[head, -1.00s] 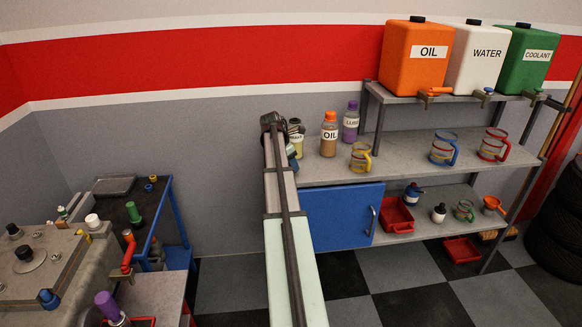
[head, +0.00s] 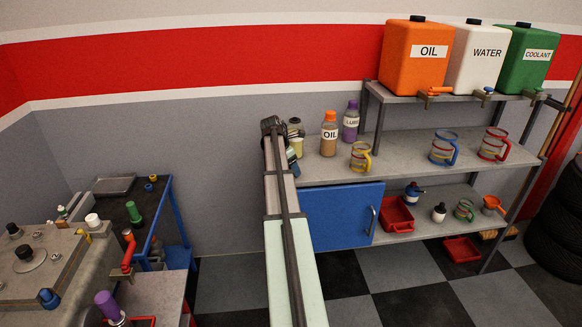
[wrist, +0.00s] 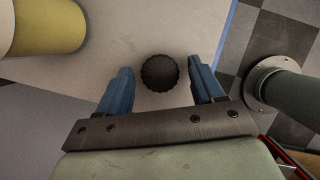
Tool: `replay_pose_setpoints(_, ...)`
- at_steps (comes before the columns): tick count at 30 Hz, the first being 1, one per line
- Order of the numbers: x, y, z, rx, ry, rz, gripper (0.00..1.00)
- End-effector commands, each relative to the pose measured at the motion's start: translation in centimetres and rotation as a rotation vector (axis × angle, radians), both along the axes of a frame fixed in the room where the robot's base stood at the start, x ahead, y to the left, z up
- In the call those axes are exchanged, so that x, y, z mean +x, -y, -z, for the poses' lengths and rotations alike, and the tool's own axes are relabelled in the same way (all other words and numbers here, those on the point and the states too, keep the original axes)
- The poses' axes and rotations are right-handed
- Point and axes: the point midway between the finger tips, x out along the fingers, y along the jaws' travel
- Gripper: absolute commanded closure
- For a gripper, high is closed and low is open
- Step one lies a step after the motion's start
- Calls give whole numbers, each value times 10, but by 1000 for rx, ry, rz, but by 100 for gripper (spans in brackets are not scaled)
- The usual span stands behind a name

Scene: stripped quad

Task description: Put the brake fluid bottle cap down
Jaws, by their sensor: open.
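The black ribbed cap (wrist: 160,73) shows from above in the wrist view, against the pale shelf top (wrist: 110,40). It appears to lie on that surface near its edge. My gripper (wrist: 161,68) is open, with one blue finger on each side of the cap and a visible gap to each. In the head view the bottle (head: 297,146) stands at the left end of the middle shelf, partly behind my arm. The cap is hidden there.
An oil bottle (head: 329,135) and a purple lube bottle (head: 350,122) stand just right of my gripper. A yellow-handled jug (head: 361,156) is nearer the front. The shelf between the jugs (head: 405,150) is clear. A blue cabinet door (head: 335,217) is below.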

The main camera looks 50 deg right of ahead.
Motion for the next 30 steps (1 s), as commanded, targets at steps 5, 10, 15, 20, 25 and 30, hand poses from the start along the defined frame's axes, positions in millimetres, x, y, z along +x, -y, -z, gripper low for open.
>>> replay_pose_setpoints(5, 1, -1, -7, 0, 1, 0, 33)
replay_pose_setpoints(10, 4, -10, -29, -2, 1, -1, 33)
replay_pose_setpoints(15, 10, -22, -60, -2, 1, -1, 33)
replay_pose_setpoints(20, 13, -31, -85, -2, 1, -1, 33)
replay_pose_setpoints(25, 16, -38, -104, -1, 0, 0, 33)
replay_pose_setpoints(30, 18, -42, -112, 0, 0, 0, 33)
